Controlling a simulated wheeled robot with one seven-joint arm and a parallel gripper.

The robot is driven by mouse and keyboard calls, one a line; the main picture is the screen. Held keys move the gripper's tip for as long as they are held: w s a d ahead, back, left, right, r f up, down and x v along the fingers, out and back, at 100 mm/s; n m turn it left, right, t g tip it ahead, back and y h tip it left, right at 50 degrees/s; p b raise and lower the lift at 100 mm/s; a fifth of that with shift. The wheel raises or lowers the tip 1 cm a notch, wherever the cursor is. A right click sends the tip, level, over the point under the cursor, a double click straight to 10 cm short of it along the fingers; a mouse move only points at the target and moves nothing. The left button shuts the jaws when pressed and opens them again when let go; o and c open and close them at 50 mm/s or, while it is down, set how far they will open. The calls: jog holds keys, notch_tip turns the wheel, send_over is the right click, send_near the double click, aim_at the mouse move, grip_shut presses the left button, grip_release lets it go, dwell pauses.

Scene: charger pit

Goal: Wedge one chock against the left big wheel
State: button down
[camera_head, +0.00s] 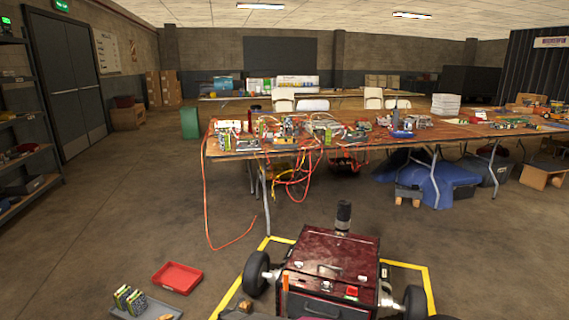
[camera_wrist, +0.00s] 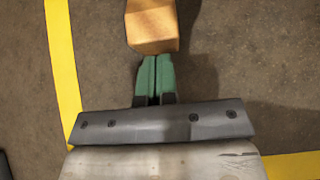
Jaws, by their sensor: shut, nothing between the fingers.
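The dark red cart (camera_head: 330,265) stands inside a yellow floor outline. Its left big wheel (camera_head: 256,273) is black and stands upright at the cart's left side; it is not in the wrist view. My gripper (camera_wrist: 157,60) has green fingers, shut together with nothing between them. A tan wooden block, apparently a chock (camera_wrist: 151,27), lies just beyond the fingertips in the wrist view. A small tan piece (camera_head: 245,304) shows near the left wheel in the head view and may be the same block. Whether it touches the wheel I cannot tell.
Yellow tape (camera_wrist: 62,65) marks the floor around the cart. A red tray (camera_head: 178,278) and a grey tray (camera_head: 148,308) with green-edged boards lie to the left. A cable-strewn table (camera_head: 345,143) stands behind, with orange cables hanging to the floor.

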aim_at(242, 308)
jog(key=shift+w+d, duration=0.25)
jog(key=shift+w, duration=0.45)
jog(key=shift+w+d, duration=0.25)
jog(key=shift+w, duration=0.45)
jog(key=shift+w+d, duration=0.25)
jog(key=shift+w, duration=0.45)
dwell(1.4)
jog(key=shift+s, duration=0.1)
jog(key=shift+s+f+v, duration=0.1)
jog(key=shift+f+v, duration=0.05)
jog(key=shift+v, duration=0.8)
jog(key=shift+s+f+v, duration=0.1)
jog(key=shift+v, duration=0.85)
jog(key=shift+s+f+v, duration=0.1)
jog(key=shift+f+v, duration=0.05)
jog(key=shift+v, duration=0.8)
jog(key=shift+a, duration=0.1)
jog(key=shift+s, duration=0.1)
